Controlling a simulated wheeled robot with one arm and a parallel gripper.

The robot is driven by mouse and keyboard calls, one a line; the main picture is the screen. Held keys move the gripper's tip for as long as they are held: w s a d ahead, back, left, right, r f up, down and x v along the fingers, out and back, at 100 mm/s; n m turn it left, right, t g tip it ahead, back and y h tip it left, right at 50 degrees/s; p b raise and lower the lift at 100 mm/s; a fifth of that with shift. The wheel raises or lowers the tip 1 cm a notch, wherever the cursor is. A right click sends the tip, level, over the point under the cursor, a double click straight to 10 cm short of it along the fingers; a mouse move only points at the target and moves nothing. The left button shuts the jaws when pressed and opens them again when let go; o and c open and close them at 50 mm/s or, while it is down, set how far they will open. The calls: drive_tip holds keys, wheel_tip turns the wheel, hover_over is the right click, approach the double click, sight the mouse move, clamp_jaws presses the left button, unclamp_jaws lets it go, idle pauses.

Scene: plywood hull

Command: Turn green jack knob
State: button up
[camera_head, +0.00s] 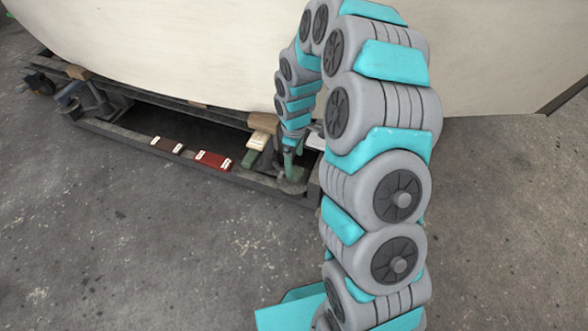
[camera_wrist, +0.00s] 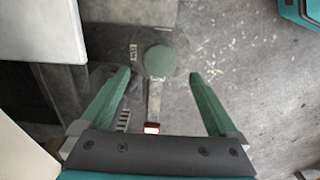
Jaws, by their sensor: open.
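The green knob (camera_wrist: 159,61) shows in the wrist view as a round disc seen from above, with a grey bar running from it toward my gripper. My gripper (camera_wrist: 160,74) is open, with one green finger to each side of the knob's line. The knob lies between and slightly beyond the fingertips in the picture, with gaps on both sides. I cannot tell the height between them. In the head view my gripper is mostly hidden by my arm near a green upright part (camera_head: 290,168) at the cradle's corner, and the knob cannot be made out.
The pale hull (camera_head: 180,45) rises above the dark cradle frame (camera_head: 130,137). The front concrete floor is clear.

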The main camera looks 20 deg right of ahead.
sight(295, 172)
wheel_tip(295, 172, down, 6)
drive_tip(key=shift+r, duration=0.25)
drive_tip(key=c, duration=1.4)
